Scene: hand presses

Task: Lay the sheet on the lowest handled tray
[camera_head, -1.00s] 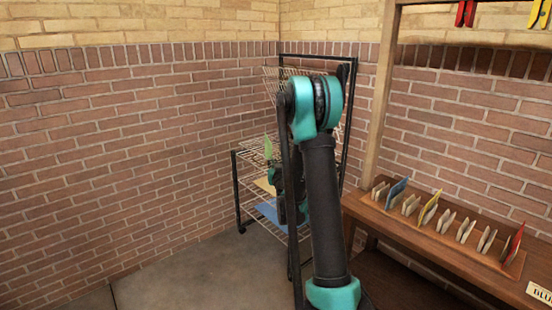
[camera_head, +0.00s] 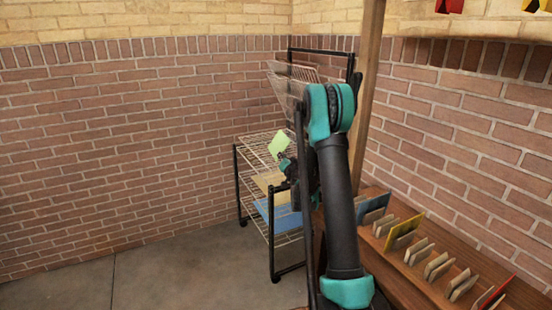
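A light green sheet (camera_head: 279,143) is held tilted over the rack's top flat wire tray (camera_head: 256,146). My gripper (camera_head: 284,160) is at the sheet's lower edge and appears shut on it; its fingers are small and partly hidden by my arm. Below, a tan sheet (camera_head: 267,181) lies on a middle tray and a blue sheet (camera_head: 283,217) lies on a lower one. Further wire trays (camera_head: 291,73) are swung up at the top of the black-framed rack. My arm covers the rack's right side, and I cannot make out the tray handles.
A wooden bench (camera_head: 400,275) on the right has slotted holders with blue, yellow and red sheets. A wooden post (camera_head: 366,80) rises behind my arm. Brick walls close off the back and right. The grey floor (camera_head: 180,275) left of the rack is clear.

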